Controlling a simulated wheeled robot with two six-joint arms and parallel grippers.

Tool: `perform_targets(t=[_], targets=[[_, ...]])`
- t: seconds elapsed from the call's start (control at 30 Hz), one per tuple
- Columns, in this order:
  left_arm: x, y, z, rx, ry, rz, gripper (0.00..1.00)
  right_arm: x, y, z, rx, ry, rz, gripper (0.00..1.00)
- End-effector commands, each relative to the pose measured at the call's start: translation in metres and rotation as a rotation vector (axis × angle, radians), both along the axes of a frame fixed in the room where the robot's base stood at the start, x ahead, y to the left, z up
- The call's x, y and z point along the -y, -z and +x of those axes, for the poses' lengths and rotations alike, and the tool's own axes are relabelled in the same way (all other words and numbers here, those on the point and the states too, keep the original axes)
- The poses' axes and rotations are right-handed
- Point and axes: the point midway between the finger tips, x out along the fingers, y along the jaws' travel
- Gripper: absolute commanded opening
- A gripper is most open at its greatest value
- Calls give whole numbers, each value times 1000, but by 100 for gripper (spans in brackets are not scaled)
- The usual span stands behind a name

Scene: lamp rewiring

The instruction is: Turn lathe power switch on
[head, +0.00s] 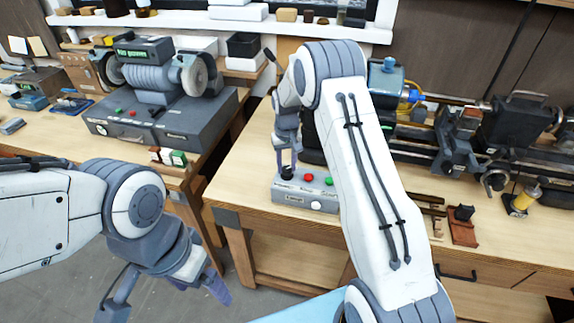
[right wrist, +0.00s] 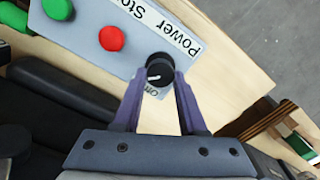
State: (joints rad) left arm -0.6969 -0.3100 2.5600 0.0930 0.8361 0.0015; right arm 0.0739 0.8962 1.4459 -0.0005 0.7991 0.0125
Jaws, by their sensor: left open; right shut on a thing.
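The grey control box (head: 305,201) stands at the front left of the right bench, with a black power knob (head: 287,173), a red button and a green button on top. My right gripper (head: 286,158) points down onto the knob. In the right wrist view its two purple fingers are shut on the black knob (right wrist: 158,66), beside the label "Power"; an "ON" mark is partly visible close by. The lathe (head: 465,140) lies behind and to the right, partly hidden by my right arm. My left gripper (head: 165,298) is open and empty over the floor.
A grinder (head: 150,80) with a "No power" display stands on the left bench. Small red and green blocks (head: 167,156) sit at that bench's edge. Floor shows between the benches.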

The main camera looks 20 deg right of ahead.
Motion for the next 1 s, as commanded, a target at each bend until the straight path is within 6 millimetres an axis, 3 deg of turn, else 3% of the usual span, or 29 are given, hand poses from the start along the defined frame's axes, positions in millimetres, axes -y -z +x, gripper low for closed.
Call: perform_targets(t=[0.2, 0.23, 0.3, 0.7, 1.0], targets=[[0, 0, 0, 0, 0, 0, 85, 0, 0, -2, -6, 3, 1, 0], [0, 0, 0, 0, 0, 0, 85, 0, 0, -2, -6, 3, 1, 45], [0, 0, 0, 0, 0, 0, 85, 0, 0, -1, -5, 2, 0, 71], [0, 2, 0, 0, 0, 0, 85, 0, -5, 0, 1, 0, 0, 71], [0, 18, 0, 0, 1, 0, 85, 0, -57, 1, 5, 1, 0, 71]])
